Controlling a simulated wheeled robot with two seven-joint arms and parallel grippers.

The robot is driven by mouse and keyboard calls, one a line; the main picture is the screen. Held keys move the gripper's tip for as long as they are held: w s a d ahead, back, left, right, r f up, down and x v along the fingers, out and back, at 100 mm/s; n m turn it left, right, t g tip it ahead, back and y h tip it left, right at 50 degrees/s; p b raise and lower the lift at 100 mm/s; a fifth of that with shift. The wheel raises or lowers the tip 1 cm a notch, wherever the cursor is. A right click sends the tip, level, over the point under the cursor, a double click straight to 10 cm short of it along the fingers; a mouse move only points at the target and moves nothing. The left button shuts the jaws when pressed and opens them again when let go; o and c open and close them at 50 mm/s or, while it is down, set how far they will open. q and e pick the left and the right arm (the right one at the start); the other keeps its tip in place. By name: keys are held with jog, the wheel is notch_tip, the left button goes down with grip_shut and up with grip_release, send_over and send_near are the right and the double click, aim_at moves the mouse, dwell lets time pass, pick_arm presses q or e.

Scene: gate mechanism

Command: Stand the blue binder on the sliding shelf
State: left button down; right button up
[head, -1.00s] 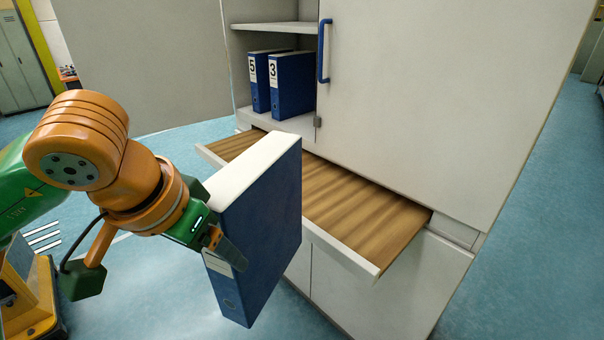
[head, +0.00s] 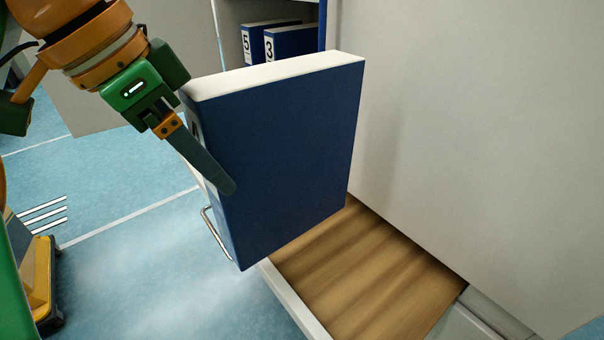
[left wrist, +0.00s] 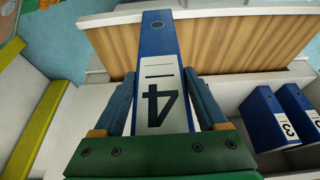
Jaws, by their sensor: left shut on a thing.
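The blue binder (head: 275,150) is upright in the head view, its white top edge facing up. My left gripper (head: 210,180) is shut on its spine side. In the left wrist view the fingers (left wrist: 165,105) sit on both sides of the binder's spine (left wrist: 158,85), which bears a white label with a 4. The sliding shelf (head: 370,275) is a pulled-out wooden board with a pale front rim, below and to the right of the binder. The binder overlaps part of the shelf in the head view; I cannot tell whether its bottom touches. My right gripper is not in view.
Blue binders numbered 5 (head: 262,40) and 3 (head: 292,42) stand in the open cabinet compartment behind. A large pale cabinet door (head: 450,130) rises behind the shelf. The right part of the shelf is bare.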

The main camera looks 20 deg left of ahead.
pick_arm(q)
jog(key=shift+w+d+f, duration=0.15)
jog(key=shift+w+f, duration=0.1)
jog(key=shift+w, duration=0.5)
jog(key=shift+d+f+b, duration=0.45)
jog(key=shift+d+b, duration=0.2)
jog(key=shift+b, duration=0.15)
jog(key=s+d+f+b, duration=0.1)
jog(key=s+d+f, duration=0.1)
jog(key=d, duration=0.6)
jog(key=d+b+x, duration=0.1)
jog(key=d+x, duration=0.1)
jog(key=x, duration=0.8)
jog(key=shift+s+r, duration=0.2)
jog(key=shift+s, duration=0.1)
grip_release()
jog(key=shift+a, duration=0.1)
jog(key=shift+s, duration=0.15)
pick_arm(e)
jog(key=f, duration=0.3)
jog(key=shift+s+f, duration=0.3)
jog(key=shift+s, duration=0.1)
pick_arm(q)
jog(key=shift+r, duration=0.1)
